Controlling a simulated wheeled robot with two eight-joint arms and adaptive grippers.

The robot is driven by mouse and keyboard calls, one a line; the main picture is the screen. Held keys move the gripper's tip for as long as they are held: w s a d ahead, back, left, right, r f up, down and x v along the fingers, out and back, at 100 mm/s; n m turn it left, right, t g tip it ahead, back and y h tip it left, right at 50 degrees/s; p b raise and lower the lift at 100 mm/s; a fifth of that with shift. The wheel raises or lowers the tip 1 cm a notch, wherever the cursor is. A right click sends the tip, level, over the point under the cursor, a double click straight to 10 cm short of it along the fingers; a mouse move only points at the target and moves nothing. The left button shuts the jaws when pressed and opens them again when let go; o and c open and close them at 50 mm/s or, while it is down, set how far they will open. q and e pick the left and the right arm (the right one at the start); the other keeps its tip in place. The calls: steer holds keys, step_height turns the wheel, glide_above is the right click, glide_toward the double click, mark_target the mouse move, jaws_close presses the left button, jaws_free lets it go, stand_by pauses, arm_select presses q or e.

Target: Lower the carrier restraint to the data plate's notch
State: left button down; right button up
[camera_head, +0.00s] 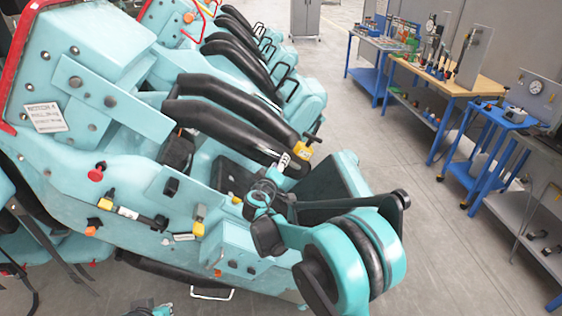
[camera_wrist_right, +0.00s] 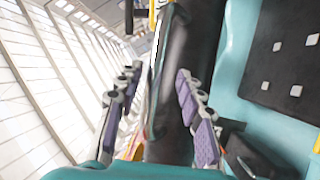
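Black padded restraints stand raised over the teal seats; the nearest restraint (camera_head: 232,122) slopes down to the right and has a yellow block (camera_head: 302,151) near its lower end. A pale data plate (camera_head: 46,117) with dark lettering is on the teal seat back; I cannot make out a notch. My right gripper (camera_head: 272,188) is by the restraint's lower end. In the right wrist view, its purple-padded fingers (camera_wrist_right: 155,95) stand apart on either side of a black bar (camera_wrist_right: 172,105), with a gap at the left finger. A small part of what may be my left gripper (camera_head: 150,309) shows at the bottom edge.
Further seats with black restraints (camera_head: 243,62) stand behind. A red knob (camera_head: 97,172) and a yellow-ended latch (camera_head: 199,219) sit on the teal side. Workbenches (camera_head: 447,80) with tools line the right. The grey floor (camera_head: 440,215) between is clear.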

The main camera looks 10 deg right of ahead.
steer(key=v, duration=0.9)
steer(key=shift+d, duration=0.1)
steer(key=s+d+f+m+g+y+b, duration=0.1)
steer(key=s+d+f+m+g+b, duration=0.2)
steer(key=s, duration=0.5)
steer(key=s+d+f+g+y+b, duration=0.1)
steer(key=s+d+f+g+b, duration=0.1)
steer(key=s+d+f+b, duration=0.5)
steer(key=s+a+f+m+g+y+b, duration=0.1)
steer(key=s+f, duration=0.3)
steer(key=s, duration=0.4)
steer(key=s+a+f+g+y, duration=0.1)
steer(key=s+a+f+y, duration=0.3)
steer(key=s, duration=0.4)
steer(key=shift+s+a+f+m+b, duration=0.2)
steer(key=shift+s+f+m+b, duration=0.1)
steer(key=shift+s+m+b, duration=0.1)
steer(key=shift+c, duration=0.2)
stand_by(0.6)
